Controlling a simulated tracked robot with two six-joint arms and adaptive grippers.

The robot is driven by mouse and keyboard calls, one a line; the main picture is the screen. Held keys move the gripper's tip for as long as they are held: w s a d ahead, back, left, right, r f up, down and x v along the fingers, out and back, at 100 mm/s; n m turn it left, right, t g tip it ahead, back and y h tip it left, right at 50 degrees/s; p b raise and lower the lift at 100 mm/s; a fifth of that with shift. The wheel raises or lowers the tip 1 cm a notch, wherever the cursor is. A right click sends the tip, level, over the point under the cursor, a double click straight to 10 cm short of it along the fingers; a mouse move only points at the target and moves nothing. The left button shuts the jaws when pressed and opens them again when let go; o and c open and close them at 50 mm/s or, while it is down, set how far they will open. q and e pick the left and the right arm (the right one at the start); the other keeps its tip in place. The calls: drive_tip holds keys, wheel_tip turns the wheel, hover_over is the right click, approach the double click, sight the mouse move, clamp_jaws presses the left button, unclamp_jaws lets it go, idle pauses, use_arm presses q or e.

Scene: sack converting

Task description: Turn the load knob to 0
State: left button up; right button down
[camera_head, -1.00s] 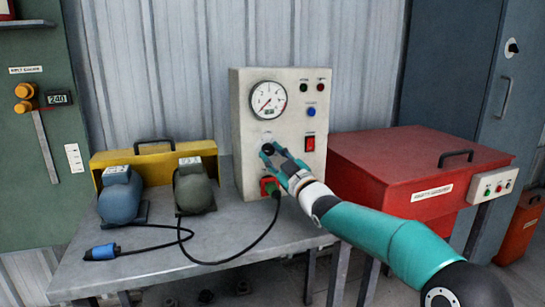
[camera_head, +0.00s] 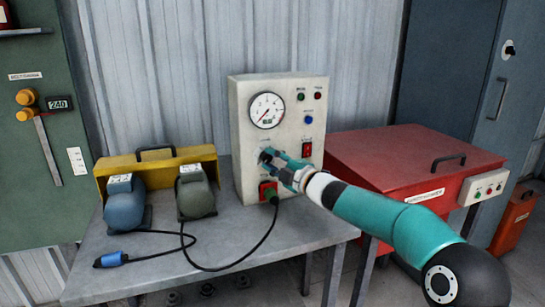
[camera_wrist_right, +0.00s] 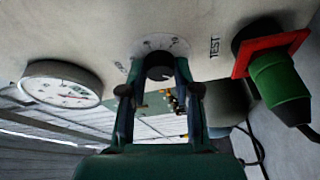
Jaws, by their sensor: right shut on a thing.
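The load knob is a small black knob (camera_wrist_right: 159,70) on a pale round dial on the front of the cream control box (camera_head: 245,160). In the head view the knob (camera_head: 266,155) is partly hidden by my right gripper (camera_head: 270,157). In the right wrist view my right gripper (camera_wrist_right: 158,80) has one finger on each side of the knob and is shut on it. The dial's small marks are too blurred to read surely. My left gripper is not in view.
Above the knob is a round gauge (camera_head: 267,110). A red switch (camera_head: 307,149) is to its right, and a green plug (camera_head: 268,191) with a black cable sits below. Two motors (camera_head: 124,203) (camera_head: 195,193) stand left on the grey bench (camera_head: 230,235). A red cabinet (camera_head: 400,165) is at right.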

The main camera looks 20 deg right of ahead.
drive_tip(key=shift+a+f+n, duration=0.15)
drive_tip(key=shift+f+n, duration=0.1)
drive_tip(key=shift+n, duration=0.05)
drive_tip(key=c, duration=0.8)
unclamp_jaws()
drive_tip(key=shift+r, duration=0.1)
drive_tip(key=shift+s+d+r, duration=0.1)
drive_tip(key=shift+s+d, duration=0.2)
drive_tip(key=shift+s, duration=0.15)
drive_tip(key=v, duration=1.1)
drive_tip(key=shift+a, duration=0.1)
